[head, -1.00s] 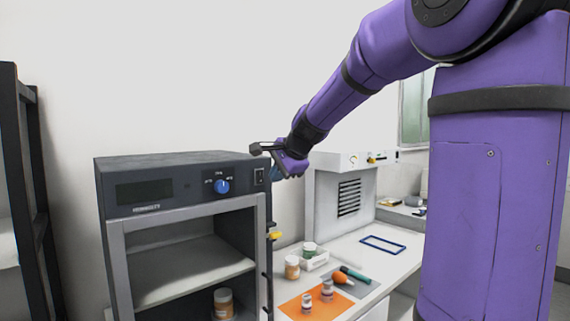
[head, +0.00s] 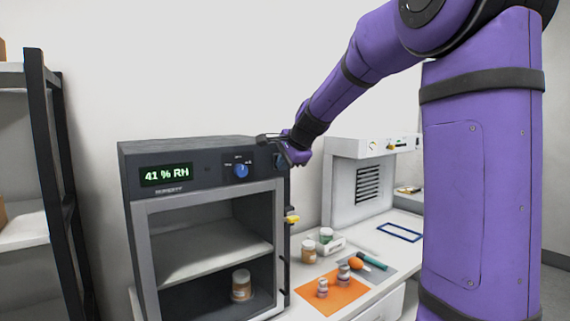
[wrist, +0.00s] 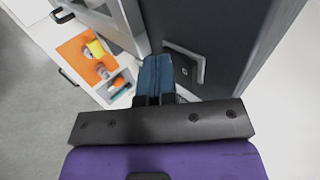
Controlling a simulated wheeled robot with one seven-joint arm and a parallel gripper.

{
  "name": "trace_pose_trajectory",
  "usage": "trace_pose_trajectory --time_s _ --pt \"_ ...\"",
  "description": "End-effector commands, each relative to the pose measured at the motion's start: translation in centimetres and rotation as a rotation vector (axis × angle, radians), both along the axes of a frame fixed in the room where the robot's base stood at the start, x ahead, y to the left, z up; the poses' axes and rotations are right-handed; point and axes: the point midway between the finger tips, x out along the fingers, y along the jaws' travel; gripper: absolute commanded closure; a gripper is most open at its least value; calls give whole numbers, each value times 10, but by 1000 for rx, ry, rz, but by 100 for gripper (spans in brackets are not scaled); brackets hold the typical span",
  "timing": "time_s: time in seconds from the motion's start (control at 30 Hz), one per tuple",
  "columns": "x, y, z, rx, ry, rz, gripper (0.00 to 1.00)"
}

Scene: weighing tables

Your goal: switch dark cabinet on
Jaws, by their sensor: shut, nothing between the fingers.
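A blue knob (head: 241,171) sits on the panel to the right of the display. My gripper (head: 280,161) is at the panel's right end, over the place of the power switch, and hides it in the head view. In the wrist view my shut blue fingers (wrist: 155,64) are right beside the switch (wrist: 184,66). I cannot tell whether they touch it. The fingers are empty.
A jar (head: 241,285) stands inside the cabinet. On the white bench to the right are an orange mat (head: 330,303) with small bottles, more jars, a tray and a blue frame (head: 399,232). A grey vented unit (head: 350,190) stands behind. A dark shelf (head: 50,150) is at left.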

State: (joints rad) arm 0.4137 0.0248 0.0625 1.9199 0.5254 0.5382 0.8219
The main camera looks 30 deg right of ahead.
Motion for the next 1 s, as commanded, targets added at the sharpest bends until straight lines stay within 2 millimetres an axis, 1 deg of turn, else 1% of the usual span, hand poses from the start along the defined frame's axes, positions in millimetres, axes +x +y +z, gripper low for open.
trace_pose_trajectory --time_s 0.07,0.2,0.57,0.73,1.0 --pt "5 1 -4 1 2 2 100" --pt "5 1 -7 0 2 1 100" --pt "5 1 -8 2 5 2 100" --pt "6 2 -1 2 4 3 100" --pt "7 2 14 -1 -8 1 100"
